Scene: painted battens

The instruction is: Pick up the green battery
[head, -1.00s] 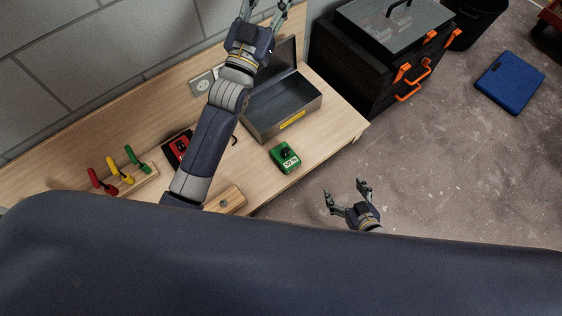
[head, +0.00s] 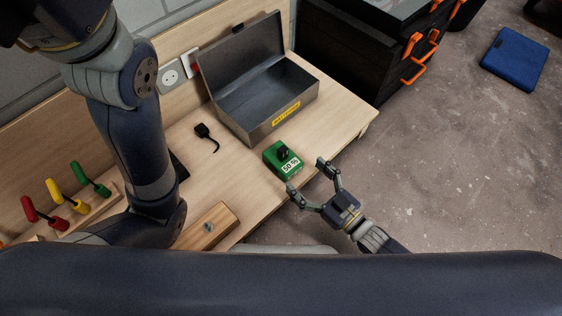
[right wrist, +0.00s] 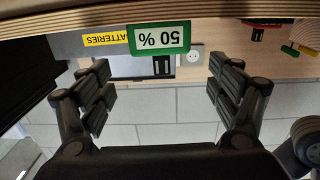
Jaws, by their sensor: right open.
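The green battery (head: 283,160), marked 50 %, stands on the workbench in front of the metal box. It also shows in the right wrist view (right wrist: 160,40), upside down, between the open fingers. My right gripper (head: 307,176) is open and empty, just off the bench's front edge, its fingertips pointing at the battery with a small gap. In the right wrist view its fingers (right wrist: 160,92) are spread wider than the battery. My left arm fills the upper left of the head view; its gripper fingers are outside the frame.
An open metal box (head: 262,100) labelled BATTERIES is behind the battery. Red, yellow and green handles stand in a wooden rack (head: 95,212). A wooden block (head: 205,227) lies near the front edge. A black toolbox (head: 345,50) is at the right. A small black plug (head: 206,134) lies on the bench.

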